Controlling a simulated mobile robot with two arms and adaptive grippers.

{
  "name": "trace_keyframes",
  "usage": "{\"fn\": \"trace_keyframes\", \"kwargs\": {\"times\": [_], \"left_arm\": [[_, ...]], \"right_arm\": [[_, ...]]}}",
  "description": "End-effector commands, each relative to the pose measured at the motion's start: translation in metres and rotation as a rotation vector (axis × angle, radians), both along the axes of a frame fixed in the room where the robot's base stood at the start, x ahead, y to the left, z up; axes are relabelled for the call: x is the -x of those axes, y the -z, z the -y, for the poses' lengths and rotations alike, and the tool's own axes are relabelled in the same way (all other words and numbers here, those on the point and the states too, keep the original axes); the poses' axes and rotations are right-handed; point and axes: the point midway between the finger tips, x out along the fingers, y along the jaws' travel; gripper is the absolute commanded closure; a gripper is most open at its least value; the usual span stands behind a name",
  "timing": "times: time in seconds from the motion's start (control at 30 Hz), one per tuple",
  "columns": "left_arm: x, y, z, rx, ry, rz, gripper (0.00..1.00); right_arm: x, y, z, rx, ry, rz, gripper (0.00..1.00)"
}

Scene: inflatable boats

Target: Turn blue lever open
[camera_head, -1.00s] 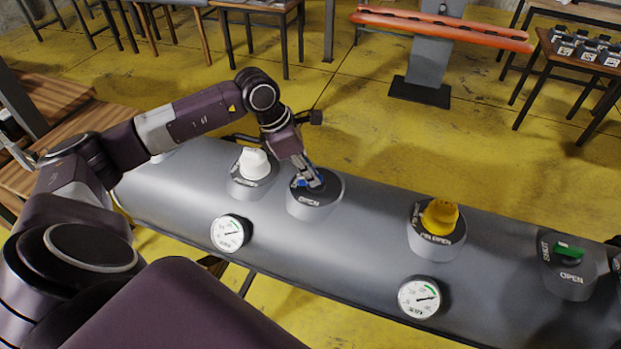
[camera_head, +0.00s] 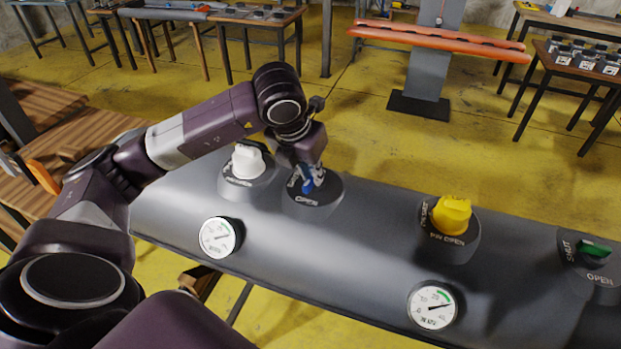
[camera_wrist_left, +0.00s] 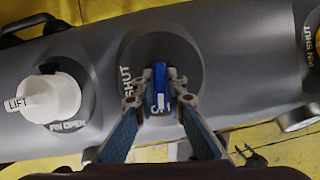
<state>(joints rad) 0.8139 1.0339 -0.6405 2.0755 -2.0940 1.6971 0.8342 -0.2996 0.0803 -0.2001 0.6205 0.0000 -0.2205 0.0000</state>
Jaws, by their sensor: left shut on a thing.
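The blue lever (camera_head: 307,181) sits on a round dark base (camera_head: 322,196) on the grey tube. In the head view it is partly hidden by my left gripper (camera_head: 308,178), which reaches down onto it from above. In the left wrist view the blue lever (camera_wrist_left: 160,88) stands between the two fingers of my left gripper (camera_wrist_left: 160,100), which is shut on it. "SHUT" is printed on the base left of the lever in the wrist view, and "OPEN" shows on the base front in the head view. My right gripper is not in view.
A white knob (camera_head: 248,160) stands close left of the blue lever. A yellow knob (camera_head: 452,215) and a green lever (camera_head: 595,250) are further right. Two gauges, left (camera_head: 219,237) and right (camera_head: 433,307), sit on the tube's front. Yellow floor lies behind.

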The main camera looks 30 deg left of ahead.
Motion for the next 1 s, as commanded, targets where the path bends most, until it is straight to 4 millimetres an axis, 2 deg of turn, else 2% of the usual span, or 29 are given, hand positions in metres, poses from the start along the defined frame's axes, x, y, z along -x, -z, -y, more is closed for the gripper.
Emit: {"fn": "trace_keyframes", "kwargs": {"times": [0.33, 0.87, 0.9, 1.0], "left_arm": [[-0.0022, -0.0023, 0.0015, 0.001, -0.142, 0.008, 1.00], [-0.0020, -0.0027, 0.0011, 0.000, -0.170, 0.007, 1.00], [-0.0021, -0.0028, 0.0011, 0.001, -0.169, 0.007, 0.88], [-0.0018, -0.0023, 0.0014, 0.001, -0.168, 0.005, 0.77]], "right_arm": [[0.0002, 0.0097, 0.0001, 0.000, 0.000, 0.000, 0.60], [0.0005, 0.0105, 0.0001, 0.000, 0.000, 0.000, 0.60], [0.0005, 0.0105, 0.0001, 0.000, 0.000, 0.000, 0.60], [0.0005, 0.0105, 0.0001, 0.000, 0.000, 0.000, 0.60]]}}
